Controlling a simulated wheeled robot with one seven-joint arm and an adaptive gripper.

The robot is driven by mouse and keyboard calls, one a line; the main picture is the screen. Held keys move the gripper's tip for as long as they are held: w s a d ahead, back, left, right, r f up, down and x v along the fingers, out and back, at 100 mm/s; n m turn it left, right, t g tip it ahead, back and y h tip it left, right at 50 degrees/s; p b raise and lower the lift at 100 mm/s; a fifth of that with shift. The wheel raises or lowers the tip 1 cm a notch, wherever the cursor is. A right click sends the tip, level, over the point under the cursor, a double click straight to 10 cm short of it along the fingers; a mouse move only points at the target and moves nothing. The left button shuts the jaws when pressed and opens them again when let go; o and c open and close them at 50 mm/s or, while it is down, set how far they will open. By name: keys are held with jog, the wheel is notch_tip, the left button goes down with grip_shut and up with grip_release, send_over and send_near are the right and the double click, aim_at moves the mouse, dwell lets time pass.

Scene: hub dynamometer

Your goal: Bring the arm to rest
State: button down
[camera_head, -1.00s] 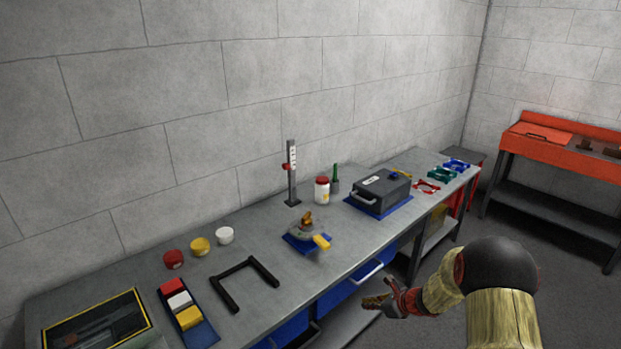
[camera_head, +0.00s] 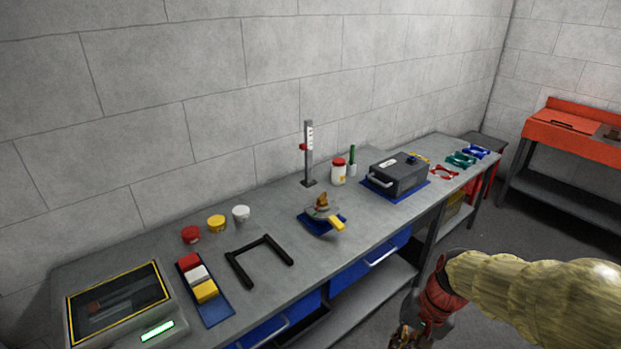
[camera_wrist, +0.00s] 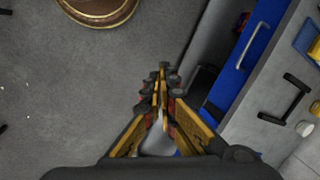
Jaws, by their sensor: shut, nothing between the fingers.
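My gripper (camera_head: 404,338) hangs low at the bottom right of the head view, in front of the bench and apart from it. In the wrist view my gripper (camera_wrist: 162,75) points down over the floor, its yellow and dark fingers together and empty. My arm reaches in from the right edge of the head view and bends down at the red and dark joint. The gripper's tip is partly cut off by the lower edge of the head view.
The grey bench (camera_head: 335,262) runs along the wall, with a blue drawer (camera_head: 372,262) under it. On it stand a hub device on a blue mat (camera_head: 310,226), a black frame (camera_head: 232,265) and a dark box (camera_head: 396,170). An orange bench (camera_head: 560,146) stands right. Floor (camera_wrist: 80,90) is mostly clear.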

jog(key=s+r+n+t+h, duration=0.1)
jog(key=s+r+n+t, duration=0.1)
jog(key=s+r, duration=0.3)
jog(key=s+r+n+t+h, duration=0.1)
jog(key=s+r+n+t, duration=0.2)
jog(key=r, duration=0.7)
jog(key=shift+s+h, duration=0.4)
jog(key=shift+s, duration=0.55)
jog(key=c, duration=2.6)
grip_release()
